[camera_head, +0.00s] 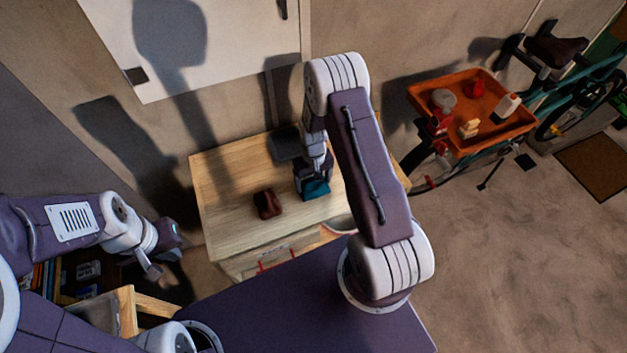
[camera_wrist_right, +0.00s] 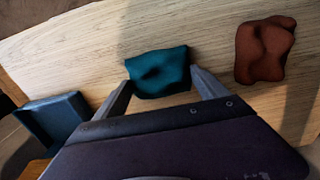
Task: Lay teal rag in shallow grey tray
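The teal rag (camera_head: 317,188) lies crumpled on the wooden table. In the right wrist view the rag (camera_wrist_right: 157,72) is between my right gripper's (camera_wrist_right: 162,80) two spread fingers, which are close to its sides; no firm grip shows. In the head view my right gripper (camera_head: 314,172) is low over the rag, its fingers mostly hidden. A shallow dark grey tray (camera_head: 284,142) lies at the table's back edge, behind and left of the rag; it looks empty. My left gripper (camera_head: 155,271) hangs left of the table, away from the rag; its opening is unclear.
A brown-red rag (camera_head: 267,204) lies left of the teal one. A blue-grey walled container (camera_wrist_right: 52,118) shows at left in the right wrist view; I cannot tell if it is the tray. An orange tray (camera_head: 472,110) with several items stands right. My right arm hides the table's right part.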

